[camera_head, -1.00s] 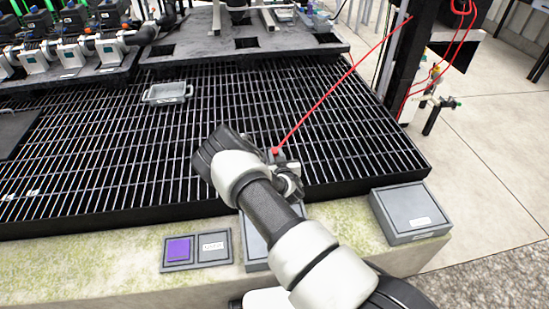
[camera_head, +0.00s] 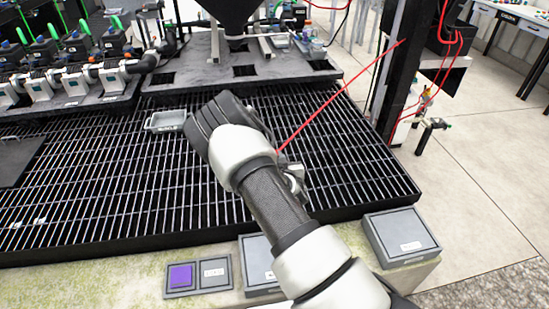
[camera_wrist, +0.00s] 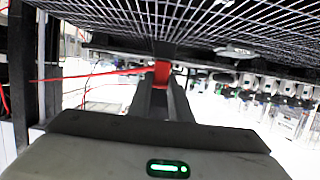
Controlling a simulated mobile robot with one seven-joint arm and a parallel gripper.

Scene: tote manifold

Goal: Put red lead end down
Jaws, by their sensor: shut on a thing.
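The red lead (camera_head: 335,98) runs taut from the black post at upper right down to my wrist over the black grating. In the wrist view my gripper (camera_wrist: 161,82) is shut on the lead's red end (camera_wrist: 161,70), which shows between the fingertips. The lead goes off to the left there, toward the post. In the head view my forearm and wrist hide the fingers and most of the red end. The grating (camera_head: 350,150) lies beyond my gripper, and I cannot tell the gap between them.
A small clear tray (camera_head: 165,121) sits on the grating. Along the front ledge are a lidded grey box (camera_head: 400,235), a second grey box (camera_head: 257,258) partly behind my arm, and a purple pad (camera_head: 181,275). Much of the grating is bare.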

